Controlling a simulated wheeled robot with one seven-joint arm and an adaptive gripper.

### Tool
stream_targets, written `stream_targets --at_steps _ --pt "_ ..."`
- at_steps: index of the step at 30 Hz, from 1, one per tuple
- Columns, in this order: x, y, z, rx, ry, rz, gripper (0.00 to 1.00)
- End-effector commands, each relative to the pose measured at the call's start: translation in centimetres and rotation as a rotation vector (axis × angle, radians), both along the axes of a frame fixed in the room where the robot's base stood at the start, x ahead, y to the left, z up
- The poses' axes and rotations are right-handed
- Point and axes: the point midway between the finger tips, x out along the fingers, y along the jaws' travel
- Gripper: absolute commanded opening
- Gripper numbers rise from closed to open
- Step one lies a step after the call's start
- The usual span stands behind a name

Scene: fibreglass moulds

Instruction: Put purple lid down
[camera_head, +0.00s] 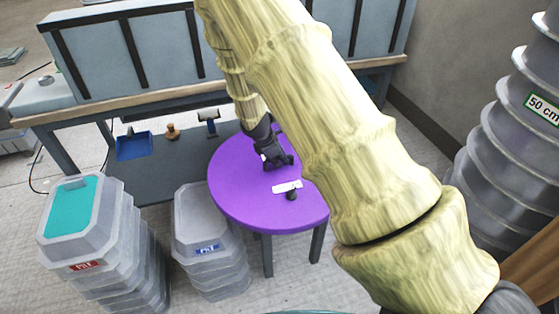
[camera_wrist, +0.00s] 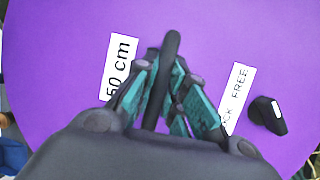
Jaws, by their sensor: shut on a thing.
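The purple lid (camera_head: 235,185) is a wide, round, flat disc. In the head view it appears roughly level, above dark grey legs (camera_head: 268,256); I cannot tell whether it touches a support under it. My gripper (camera_head: 277,160) is over the lid. In the wrist view my gripper (camera_wrist: 165,105) is shut on the dark upright handle (camera_wrist: 170,45) of the purple lid (camera_wrist: 225,28). White labels lie on the lid, one reading "50 cm" (camera_wrist: 119,66). A small black knob (camera_wrist: 268,115) stands near its edge. My arm hides the lid's right side.
Grey stacked moulds (camera_head: 205,225) stand left of the lid, and a taller stack with a teal top (camera_head: 72,205) is farther left. Large ribbed grey moulds (camera_head: 510,150) stand at right. Behind is a workbench (camera_head: 150,103) with a lower shelf holding a blue tray (camera_head: 134,146).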

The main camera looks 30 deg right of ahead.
Motion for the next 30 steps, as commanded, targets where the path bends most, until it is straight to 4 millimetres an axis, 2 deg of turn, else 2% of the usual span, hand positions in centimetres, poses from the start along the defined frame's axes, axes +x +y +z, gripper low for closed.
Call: stream_targets --at_steps 5,6,9,20,25,30 --pt "0.0 0.0 0.0 0.000 -0.001 0.000 0.00" --pt "0.0 0.0 -0.1 0.000 0.000 0.000 0.20" --pt "0.0 0.0 -0.1 0.000 0.000 0.000 0.34" --pt "0.0 0.1 0.2 0.000 0.000 0.000 0.34" --pt "-0.1 0.7 1.7 0.000 -0.001 0.000 0.34" --pt "-0.3 1.8 4.1 -0.001 -0.002 0.001 0.34"
